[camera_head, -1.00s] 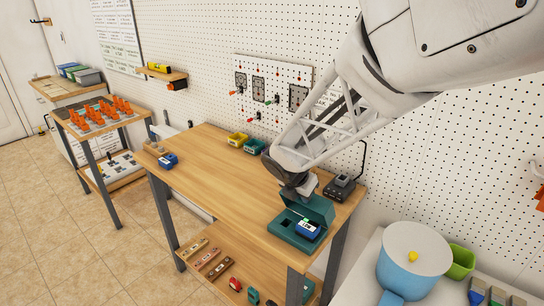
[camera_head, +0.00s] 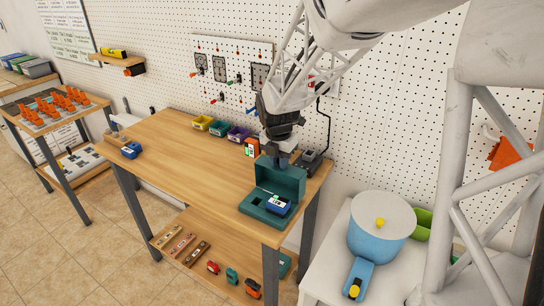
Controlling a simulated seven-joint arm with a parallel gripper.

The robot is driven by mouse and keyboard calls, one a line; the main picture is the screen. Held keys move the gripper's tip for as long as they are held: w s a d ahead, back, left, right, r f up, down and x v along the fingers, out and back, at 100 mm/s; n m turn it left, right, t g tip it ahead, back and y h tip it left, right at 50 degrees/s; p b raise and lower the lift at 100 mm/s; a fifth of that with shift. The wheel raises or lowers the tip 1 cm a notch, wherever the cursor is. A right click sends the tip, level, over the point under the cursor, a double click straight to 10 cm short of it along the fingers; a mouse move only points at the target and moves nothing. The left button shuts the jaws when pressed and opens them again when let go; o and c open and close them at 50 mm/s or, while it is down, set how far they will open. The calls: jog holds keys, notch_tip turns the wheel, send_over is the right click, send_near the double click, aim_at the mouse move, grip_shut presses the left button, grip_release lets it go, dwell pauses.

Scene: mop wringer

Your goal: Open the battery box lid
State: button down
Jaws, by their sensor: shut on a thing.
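The teal battery box (camera_head: 250,211) sits near the front right corner of the wooden workbench. Its lid (camera_head: 286,184) stands raised at the back of the box, close to upright. A blue battery (camera_head: 277,204) with a white label sits in the right part of the box, and a dark empty slot shows to its left. My gripper (camera_head: 282,158) points down from above and is shut on the lid at its top edge. The fingertips are small and partly hidden.
A dark device (camera_head: 310,160) stands close behind and right of the lid. An orange device (camera_head: 252,147) and several coloured bins (camera_head: 203,123) line the bench's back edge. A blue battery (camera_head: 131,150) lies at the far left. The bench middle (camera_head: 190,150) is clear.

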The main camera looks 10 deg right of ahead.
jog(key=shift+w+d+f, duration=0.25)
jog(key=shift+w+d, duration=0.7)
jog(key=shift+w, duration=0.05)
jog(key=c, duration=1)
grip_release()
notch_tip(320, 180, up, 8)
jog(key=shift+s+a, duration=0.25)
jog(key=shift+s, duration=0.05)
jog(key=shift+f, duration=0.1)
jog(key=shift+s, duration=0.1)
